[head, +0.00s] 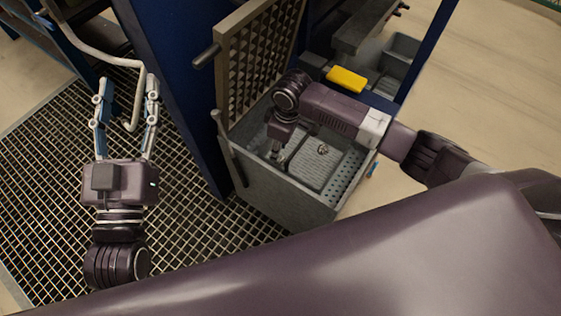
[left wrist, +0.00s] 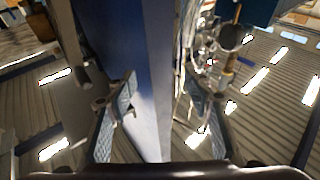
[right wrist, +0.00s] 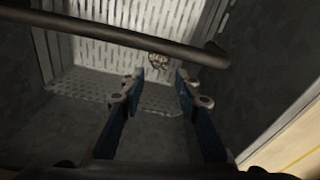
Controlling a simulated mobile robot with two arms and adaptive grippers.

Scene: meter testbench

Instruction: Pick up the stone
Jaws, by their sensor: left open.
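The stone (head: 322,149) is a small, mottled, pale and dark lump inside a grey metal bin (head: 290,196). It also shows in the right wrist view (right wrist: 159,61), lying by the perforated plate, just past a dark bar. My right gripper (right wrist: 160,82) is open and empty; in that view its fingertips are apart, below the stone in the picture. My left gripper (head: 125,88) is open and empty, pointing away above the floor grating.
A dark bar (right wrist: 120,36) crosses the right wrist view between camera and stone. The bin's perforated lid (head: 258,50) stands raised. A blue post (head: 180,80) separates my arms. A yellow object (head: 346,79) lies behind the bin. A pale pipe (head: 95,52) runs near my left gripper.

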